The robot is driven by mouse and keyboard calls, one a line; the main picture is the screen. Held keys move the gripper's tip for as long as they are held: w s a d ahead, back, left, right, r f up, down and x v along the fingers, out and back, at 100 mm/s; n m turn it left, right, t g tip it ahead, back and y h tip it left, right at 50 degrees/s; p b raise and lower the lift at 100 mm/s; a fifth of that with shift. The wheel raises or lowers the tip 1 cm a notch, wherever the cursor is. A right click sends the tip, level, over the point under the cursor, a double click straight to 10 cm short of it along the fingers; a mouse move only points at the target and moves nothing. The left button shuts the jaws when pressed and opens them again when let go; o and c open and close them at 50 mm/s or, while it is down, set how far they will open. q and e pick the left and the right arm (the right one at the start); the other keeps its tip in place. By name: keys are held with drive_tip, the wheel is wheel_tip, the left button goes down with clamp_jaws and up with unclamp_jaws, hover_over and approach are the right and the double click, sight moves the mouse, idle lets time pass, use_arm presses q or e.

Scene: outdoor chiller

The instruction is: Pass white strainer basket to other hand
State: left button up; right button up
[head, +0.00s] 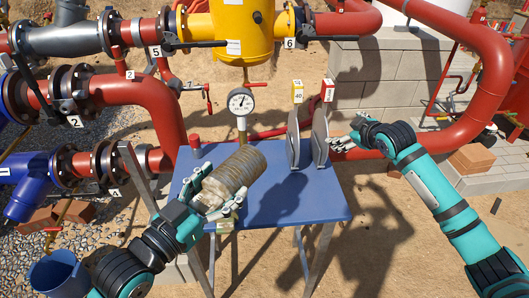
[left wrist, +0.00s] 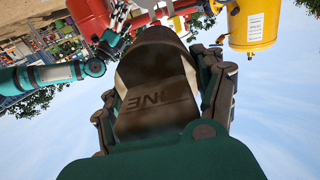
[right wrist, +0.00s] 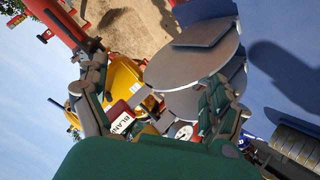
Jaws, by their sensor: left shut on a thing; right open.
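My left gripper (head: 220,197) is shut on a grey-brown, ribbed cylinder, which I take as the strainer basket (head: 240,170). It is held tilted over the front left of the blue table (head: 310,205). In the left wrist view the basket (left wrist: 155,85) fills the space between the fingers, and dark letters show on its side. My right gripper (head: 340,142) is open and empty, beside the upright round grey plates (head: 319,135) at the table's right. It is well apart from the basket. In the right wrist view the basket (right wrist: 298,145) shows at the lower right corner, outside the open fingers.
Two tagged plates stand at the table's back right, close to my right gripper. A pressure gauge (head: 240,101) stands behind the basket, and a red-capped item (head: 196,145) at the back left corner. Red pipes (head: 150,100) surround the table. The table's front right is clear.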

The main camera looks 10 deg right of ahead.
drive_tip(key=s+a+r+n+g+y, duration=0.1)
drive_tip(key=s+a+r+n+y, duration=0.2)
drive_tip(key=a+r, duration=0.45)
use_arm(q)
drive_tip(key=shift+a, duration=0.1)
use_arm(e)
drive_tip(key=n+g+y, duration=0.2)
drive_tip(key=n+g, duration=0.4)
drive_tip(key=n, duration=1)
approach(233, 176)
wheel_tip(233, 176, down, 2)
drive_tip(key=w, duration=0.3)
drive_tip(key=x, duration=1.1)
drive_tip(key=shift+w+d+f, duration=0.1)
drive_tip(key=shift+d+f, duration=0.1)
drive_tip(key=shift+f, duration=0.35)
drive_tip(key=c, duration=1.5)
